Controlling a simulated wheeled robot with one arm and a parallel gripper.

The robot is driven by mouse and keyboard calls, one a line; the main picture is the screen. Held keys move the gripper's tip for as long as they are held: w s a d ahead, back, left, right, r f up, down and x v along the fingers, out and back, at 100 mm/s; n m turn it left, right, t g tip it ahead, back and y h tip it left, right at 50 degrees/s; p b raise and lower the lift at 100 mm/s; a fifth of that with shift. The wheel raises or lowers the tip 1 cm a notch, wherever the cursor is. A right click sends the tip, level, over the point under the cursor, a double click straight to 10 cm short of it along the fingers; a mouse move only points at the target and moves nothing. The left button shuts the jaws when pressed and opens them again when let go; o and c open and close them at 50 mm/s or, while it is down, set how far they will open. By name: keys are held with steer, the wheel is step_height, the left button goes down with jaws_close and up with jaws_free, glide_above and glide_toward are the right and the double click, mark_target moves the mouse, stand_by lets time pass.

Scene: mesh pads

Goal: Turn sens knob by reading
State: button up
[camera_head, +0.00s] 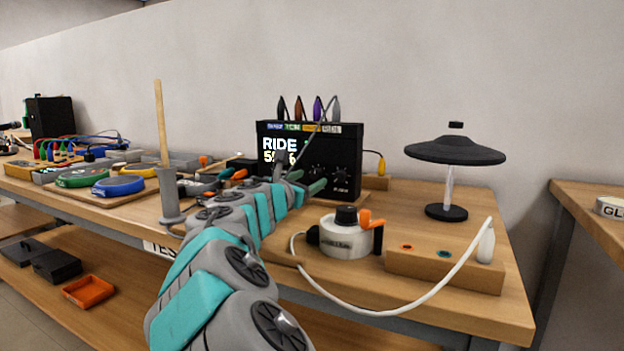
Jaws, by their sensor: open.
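The black drum module (350,140) stands on the wooden bench, its front facing me. Its lit screen (278,150) reads "RIDE" in white, with a partly covered percentage below that starts with 5. Dark knobs (316,172) show on the lower right of its front; their labels are too small to read, so I cannot tell which is sens. My gripper (306,182) is open in front of the module's lower front, just below and left of the knobs. Nothing shows between its fingers. My gripper and wrist hide the module's lower left.
A black cymbal pad (455,151) on a white stand is at right. A white round device (345,240) with an orange lever and a wooden block (440,268) with a white cable stand nearer. A drumstick (160,120) rises from a grey holder at left, near coloured pads (118,186).

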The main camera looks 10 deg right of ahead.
steer(key=shift+x, duration=1)
jaws_close()
